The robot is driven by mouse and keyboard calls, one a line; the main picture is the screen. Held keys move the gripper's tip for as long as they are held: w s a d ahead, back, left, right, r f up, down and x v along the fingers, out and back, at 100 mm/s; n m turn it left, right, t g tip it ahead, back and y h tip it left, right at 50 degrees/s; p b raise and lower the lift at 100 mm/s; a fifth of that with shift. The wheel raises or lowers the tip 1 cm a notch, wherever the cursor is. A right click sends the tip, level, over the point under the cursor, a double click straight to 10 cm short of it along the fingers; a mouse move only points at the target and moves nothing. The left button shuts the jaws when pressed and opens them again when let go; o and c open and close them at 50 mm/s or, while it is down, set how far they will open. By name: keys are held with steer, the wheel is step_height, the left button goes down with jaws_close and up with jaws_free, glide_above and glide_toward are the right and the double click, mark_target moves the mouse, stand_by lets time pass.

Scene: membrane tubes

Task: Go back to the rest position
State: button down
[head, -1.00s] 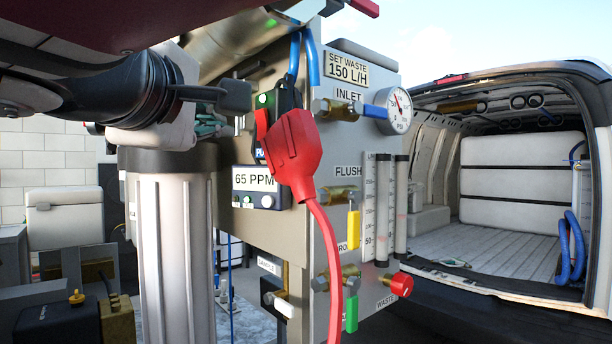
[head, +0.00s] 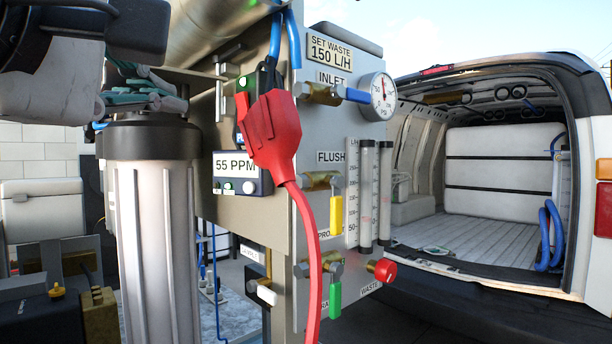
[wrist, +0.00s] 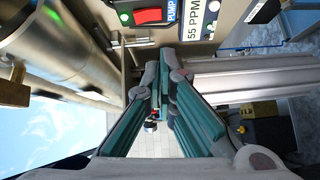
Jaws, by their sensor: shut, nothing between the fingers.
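My gripper (head: 176,102) is at the upper left of the head view, above the cap of a grey filter housing (head: 153,215) and left of the panel. Its teal fingers also show in the wrist view (wrist: 166,62), converging with their tips together and nothing held between them. The red pump switch (wrist: 148,16) and the PPM display (wrist: 203,20) are ahead of the fingers at the top of the wrist view. In the head view the display (head: 235,167) reads 55 PPM. I cannot tell how close the fingers are to the housing cap.
A red plug (head: 270,130) with a red cable hangs in front of the panel (head: 318,235). The panel carries a gauge (head: 378,97), a yellow-handled valve (head: 336,215), a green-handled valve (head: 335,300) and a red waste knob (head: 384,270). An open van (head: 500,240) stands at the right.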

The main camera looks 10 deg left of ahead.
steer(key=shift+s+a+f+n+y, duration=0.3)
steer(key=shift+s+a+f, duration=0.15)
steer(key=shift+s+f, duration=0.15)
steer(key=w+d+f+m+g+h, duration=0.35)
steer(key=d+f, duration=0.45)
steer(key=d, duration=0.4)
steer(key=w+d+f+m+g+h, duration=0.35)
steer(key=d+f, duration=0.35)
steer(key=d, duration=0.6)
steer(key=s+d+f+m+g+y+p, duration=0.1)
steer(key=s+d+f+m+g+y, duration=0.1)
steer(key=s+d+f+m, duration=0.3)
steer(key=s+d+f+m+g+y+p, duration=0.1)
steer(key=s+d+f+m+g+y, duration=0.2)
steer(key=f, duration=0.9)
steer(key=s+d+m+g, duration=0.1)
steer(key=s+d+m, duration=0.2)
steer(key=s+d, duration=0.1)
steer(key=shift+s+d+f+p, duration=0.15)
steer(key=shift+d+p, duration=0.15)
steer(key=shift+p, duration=0.05)
